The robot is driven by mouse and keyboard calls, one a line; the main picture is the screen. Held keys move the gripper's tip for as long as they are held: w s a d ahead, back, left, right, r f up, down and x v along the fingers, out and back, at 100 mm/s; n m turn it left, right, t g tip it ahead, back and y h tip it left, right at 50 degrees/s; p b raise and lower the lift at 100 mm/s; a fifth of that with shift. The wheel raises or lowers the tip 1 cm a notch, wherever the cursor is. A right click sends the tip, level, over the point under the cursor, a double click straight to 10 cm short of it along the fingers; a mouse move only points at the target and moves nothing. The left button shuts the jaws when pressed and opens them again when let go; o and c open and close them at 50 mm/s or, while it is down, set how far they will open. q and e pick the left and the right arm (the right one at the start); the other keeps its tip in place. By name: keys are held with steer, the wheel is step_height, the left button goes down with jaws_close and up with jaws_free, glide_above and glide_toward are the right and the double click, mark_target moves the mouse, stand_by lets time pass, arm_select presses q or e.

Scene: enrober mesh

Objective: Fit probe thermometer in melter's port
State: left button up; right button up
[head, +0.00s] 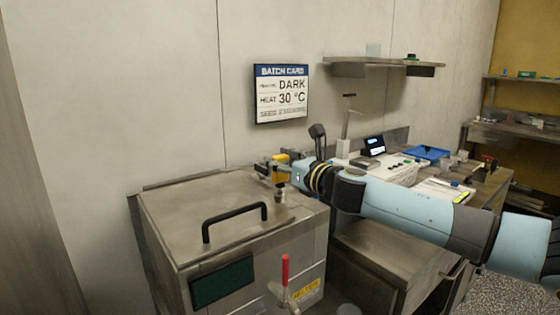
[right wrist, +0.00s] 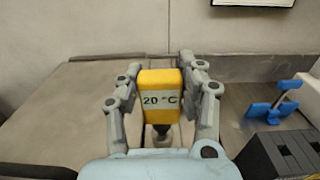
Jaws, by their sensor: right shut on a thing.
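The probe thermometer (right wrist: 160,95) has a yellow body with a display reading 20 °C. My right gripper (right wrist: 160,100) is shut on its body, with a finger on each side. In the head view my right gripper (head: 273,172) holds the yellow thermometer (head: 280,177) upright above the right rear of the melter's top. The steel melter (head: 180,215) has a black handle on its lid. A short metal port (head: 280,196) stands right below the thermometer. In the wrist view a dark stem runs down to a pale collar; I cannot tell how deep it sits. My left gripper is out of view.
A red-handled lever (head: 285,270) and a dark panel (head: 222,281) are on the melter's front. A batch card (head: 281,93) hangs on the wall, reading DARK and 30 °C. A bench with a blue tray (head: 428,153) and small items stands to the right.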

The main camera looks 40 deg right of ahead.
steer(key=shift+f+b, duration=0.85)
steer(key=shift+f, duration=0.15)
steer(key=o, duration=1.3)
steer(key=s, duration=0.4)
steer(key=s+a, duration=0.1)
steer(key=s, duration=0.7)
steer(key=shift+a+r, duration=0.1)
steer(key=shift+a, duration=0.1)
